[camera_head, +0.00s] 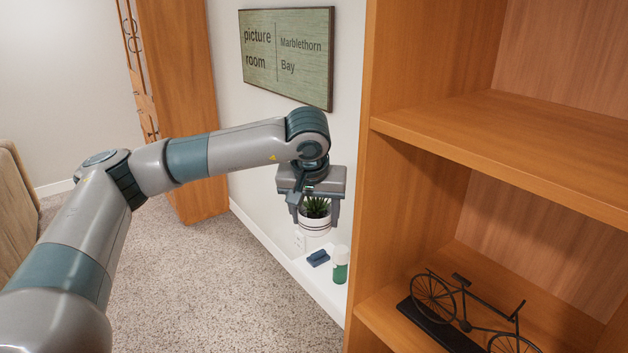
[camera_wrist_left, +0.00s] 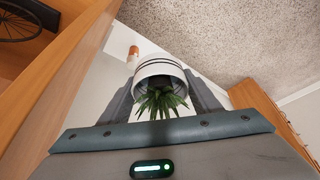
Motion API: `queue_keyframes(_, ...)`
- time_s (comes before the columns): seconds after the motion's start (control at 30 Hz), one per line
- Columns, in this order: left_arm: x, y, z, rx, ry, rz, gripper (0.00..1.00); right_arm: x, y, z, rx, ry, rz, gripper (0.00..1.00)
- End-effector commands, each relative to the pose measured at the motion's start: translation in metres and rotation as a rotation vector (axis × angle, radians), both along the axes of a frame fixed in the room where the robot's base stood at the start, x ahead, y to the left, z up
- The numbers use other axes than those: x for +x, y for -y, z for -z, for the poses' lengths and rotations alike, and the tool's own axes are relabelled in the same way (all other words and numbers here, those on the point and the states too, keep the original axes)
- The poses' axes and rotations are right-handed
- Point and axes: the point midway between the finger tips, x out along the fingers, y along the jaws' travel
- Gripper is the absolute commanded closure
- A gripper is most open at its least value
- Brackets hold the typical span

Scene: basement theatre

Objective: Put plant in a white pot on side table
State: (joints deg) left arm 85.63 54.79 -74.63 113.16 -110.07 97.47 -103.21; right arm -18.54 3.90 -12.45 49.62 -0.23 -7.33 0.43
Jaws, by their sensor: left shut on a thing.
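The plant is a small spiky green succulent (camera_head: 315,207) in a white pot (camera_head: 314,226) with dark bands. My left gripper (camera_head: 316,218) points down and is shut on the pot, one finger on each side. The left wrist view shows the pot (camera_wrist_left: 160,67) and the green leaves (camera_wrist_left: 158,100) between the fingers. The pot looks upright and held in the air. A white surface (camera_head: 330,293), seemingly the side table, lies below it along the wall, partly hidden by the shelf unit. My right gripper is not in view.
A sign (camera_head: 287,58) hangs on the wall. Carpet lies left.

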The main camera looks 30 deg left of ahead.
Motion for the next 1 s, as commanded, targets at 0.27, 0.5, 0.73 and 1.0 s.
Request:
queue_keyframes(0.27,-0.02,0.009,0.076,-0.002,-0.005,0.069,0.71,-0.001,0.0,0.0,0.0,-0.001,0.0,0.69)
queue_keyframes(0.5,-0.047,0.021,0.136,-0.001,-0.005,0.141,0.71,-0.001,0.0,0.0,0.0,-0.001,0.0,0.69)
queue_keyframes(0.73,-0.075,0.033,0.179,-0.001,-0.004,0.202,0.71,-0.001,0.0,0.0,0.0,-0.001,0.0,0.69)
queue_keyframes(1.0,-0.103,0.064,0.215,-0.005,-0.004,0.283,0.71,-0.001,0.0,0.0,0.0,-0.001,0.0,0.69)
